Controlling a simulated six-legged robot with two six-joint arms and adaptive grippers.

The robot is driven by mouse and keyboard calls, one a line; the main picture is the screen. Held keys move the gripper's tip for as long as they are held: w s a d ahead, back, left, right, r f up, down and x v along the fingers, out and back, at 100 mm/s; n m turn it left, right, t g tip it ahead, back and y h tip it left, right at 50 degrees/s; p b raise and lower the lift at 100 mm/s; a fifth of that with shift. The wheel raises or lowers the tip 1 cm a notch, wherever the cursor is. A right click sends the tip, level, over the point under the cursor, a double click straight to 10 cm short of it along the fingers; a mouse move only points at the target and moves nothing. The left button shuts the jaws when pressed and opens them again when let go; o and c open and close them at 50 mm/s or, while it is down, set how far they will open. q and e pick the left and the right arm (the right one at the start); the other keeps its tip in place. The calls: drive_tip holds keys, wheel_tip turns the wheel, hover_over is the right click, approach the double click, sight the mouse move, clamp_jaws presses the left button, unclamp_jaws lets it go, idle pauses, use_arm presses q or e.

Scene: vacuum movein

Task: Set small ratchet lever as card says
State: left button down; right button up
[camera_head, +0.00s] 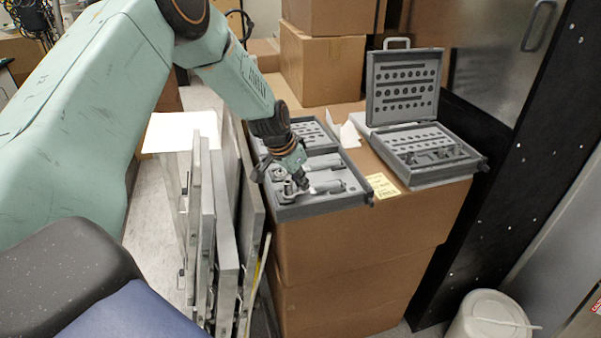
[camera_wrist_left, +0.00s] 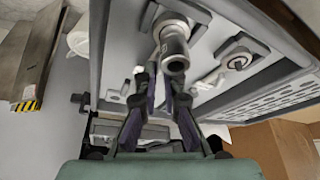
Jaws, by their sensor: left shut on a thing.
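The left grey tool case (camera_head: 322,206) lies open on a cardboard box, with grey ratchet tools (camera_head: 328,186) in its tray. My left gripper (camera_head: 300,184) reaches down into this tray. In the left wrist view its fingers (camera_wrist_left: 164,84) are shut at a metal ratchet part with a round hollow end (camera_wrist_left: 175,52). The fingers hide the gripped spot, so I cannot tell the lever's position. A second round ratchet head (camera_wrist_left: 238,60) with a small lever beside it sits to the right in that view. A yellow card (camera_head: 382,186) lies right of the case; its writing is too small to read.
A second open grey case (camera_head: 425,155) stands to the right on the same box (camera_head: 360,250). Stacked boxes (camera_head: 322,68) rise behind. Grey panels (camera_head: 225,230) lean at the left of the box. A white bin (camera_head: 490,315) stands at the lower right.

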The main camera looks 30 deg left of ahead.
use_arm(q)
drive_tip(key=shift+n+p, duration=0.3)
idle(0.4)
drive_tip(key=c, duration=1.5)
unclamp_jaws()
drive_tip(key=shift+o, duration=0.2)
drive_tip(key=shift+r, duration=0.1)
drive_tip(key=shift+r, duration=0.3)
drive_tip(key=d+v, duration=0.1)
drive_tip(key=v, duration=1)
drive_tip(key=shift+s+a, duration=0.35)
drive_tip(key=shift+a, duration=0.05)
drive_tip(key=shift+w, duration=0.1)
